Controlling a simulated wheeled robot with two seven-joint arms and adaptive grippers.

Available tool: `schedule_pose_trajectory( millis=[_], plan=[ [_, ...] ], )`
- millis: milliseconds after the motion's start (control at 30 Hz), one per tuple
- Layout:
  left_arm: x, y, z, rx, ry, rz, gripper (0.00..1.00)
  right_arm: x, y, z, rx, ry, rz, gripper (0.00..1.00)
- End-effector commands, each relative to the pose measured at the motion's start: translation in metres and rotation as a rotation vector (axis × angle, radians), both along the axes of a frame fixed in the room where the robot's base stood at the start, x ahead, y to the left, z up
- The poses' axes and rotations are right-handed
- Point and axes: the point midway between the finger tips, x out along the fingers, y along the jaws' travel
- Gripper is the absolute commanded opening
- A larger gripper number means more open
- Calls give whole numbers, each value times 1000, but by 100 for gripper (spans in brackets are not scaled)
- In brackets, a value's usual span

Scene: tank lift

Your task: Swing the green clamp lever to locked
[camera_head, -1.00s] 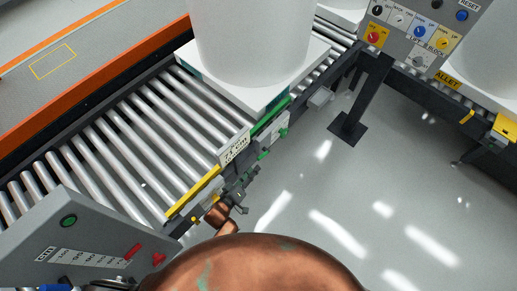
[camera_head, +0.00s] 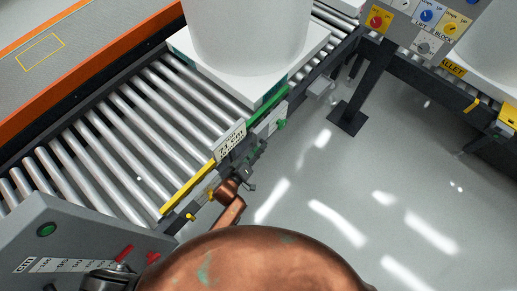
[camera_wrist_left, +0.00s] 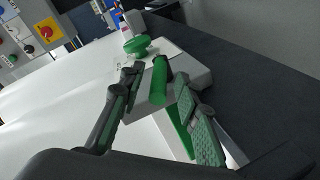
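The green clamp lever shows in the left wrist view as a green cylindrical handle (camera_wrist_left: 160,82) on a grey block. A round green knob (camera_wrist_left: 137,46) sits just beyond it; the knob also shows in the head view (camera_head: 281,124). My left gripper (camera_head: 256,152) is at the conveyor's near side edge, beside the "cm" label plate. In the left wrist view my left gripper (camera_wrist_left: 158,98) is open, with its fingers on either side of the handle and a visible gap on the left. In the head view the gripper hides most of the handle. My right gripper is not in view.
A white tank (camera_head: 245,35) stands on a white pallet (camera_head: 308,52) on the roller conveyor (camera_head: 130,125). A yellow bar (camera_head: 188,188) and a green bar (camera_head: 268,104) line the edge. A button panel (camera_head: 425,25) stands at upper right.

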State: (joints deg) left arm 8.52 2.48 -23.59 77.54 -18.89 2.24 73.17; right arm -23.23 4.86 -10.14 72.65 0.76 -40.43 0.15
Motion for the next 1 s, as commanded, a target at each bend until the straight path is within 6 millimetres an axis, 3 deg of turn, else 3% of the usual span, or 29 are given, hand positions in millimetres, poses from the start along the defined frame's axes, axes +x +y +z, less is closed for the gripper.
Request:
schedule_pose_trajectory(
  millis=[300, 733, 1000],
  plan=[
    [2, -2, 0, 0, -1, -2, 30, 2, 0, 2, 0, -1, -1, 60],
    [2, -2, 0, 0, -1, -2, 1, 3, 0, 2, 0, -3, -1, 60],
    [2, -2, 0, 1, 0, -2, 0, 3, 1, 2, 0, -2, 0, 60]
  ],
)
